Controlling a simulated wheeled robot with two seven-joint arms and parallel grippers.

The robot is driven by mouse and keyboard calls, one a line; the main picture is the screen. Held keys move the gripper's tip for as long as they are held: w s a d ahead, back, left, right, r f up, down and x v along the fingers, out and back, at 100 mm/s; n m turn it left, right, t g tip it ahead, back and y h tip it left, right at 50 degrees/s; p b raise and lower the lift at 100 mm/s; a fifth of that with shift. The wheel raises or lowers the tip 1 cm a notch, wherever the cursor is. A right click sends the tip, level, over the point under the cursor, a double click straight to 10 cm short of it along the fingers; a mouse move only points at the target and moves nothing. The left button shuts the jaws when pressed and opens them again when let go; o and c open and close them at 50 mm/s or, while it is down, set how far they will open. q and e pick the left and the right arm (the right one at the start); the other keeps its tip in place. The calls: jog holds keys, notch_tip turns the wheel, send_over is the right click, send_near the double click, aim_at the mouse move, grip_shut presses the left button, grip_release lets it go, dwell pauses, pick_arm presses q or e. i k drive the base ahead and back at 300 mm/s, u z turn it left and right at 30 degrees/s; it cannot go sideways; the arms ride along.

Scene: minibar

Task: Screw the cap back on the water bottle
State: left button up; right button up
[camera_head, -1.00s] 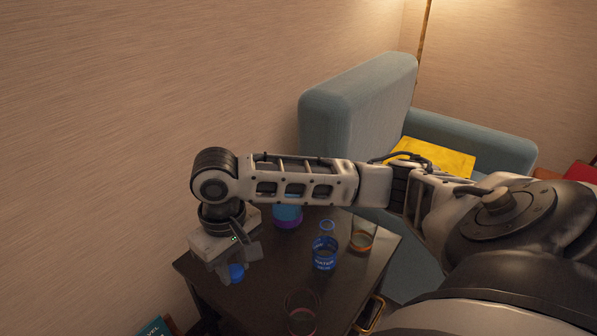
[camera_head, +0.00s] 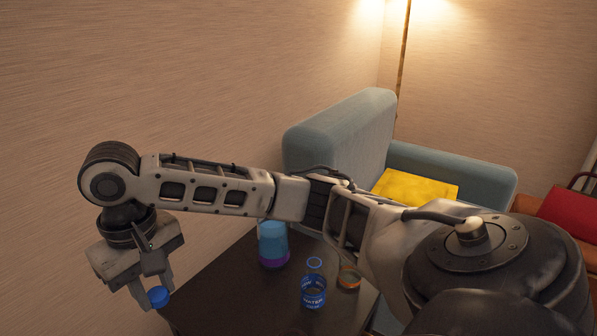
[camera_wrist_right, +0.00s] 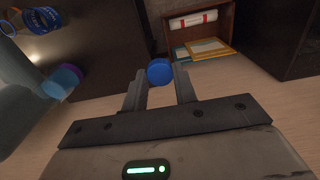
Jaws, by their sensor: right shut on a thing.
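My right gripper (camera_head: 154,296) is shut on the blue cap (camera_head: 158,297) and holds it in the air at the left, past the left edge of the dark table. In the right wrist view the cap (camera_wrist_right: 160,71) sits between the fingertips. The water bottle (camera_head: 314,288), clear with a blue label and open at the top, stands upright on the table, well to the right of the cap. A blue ring-like shape at the upper left of the wrist view (camera_wrist_right: 42,20) seems to be its top. My left gripper is not in view.
A blue and purple cup-like container (camera_head: 272,245) stands at the back of the table (camera_head: 225,290). A glass with an orange base (camera_head: 349,277) stands right of the bottle. A wall is behind. A blue-grey armchair (camera_head: 340,140) holds a yellow cushion (camera_head: 415,188).

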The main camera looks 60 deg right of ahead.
aim_at(312, 281)
jog(key=u, duration=1.4)
jog(key=k, duration=1.35)
jog(key=z, duration=2)
jog(key=i, duration=0.5)
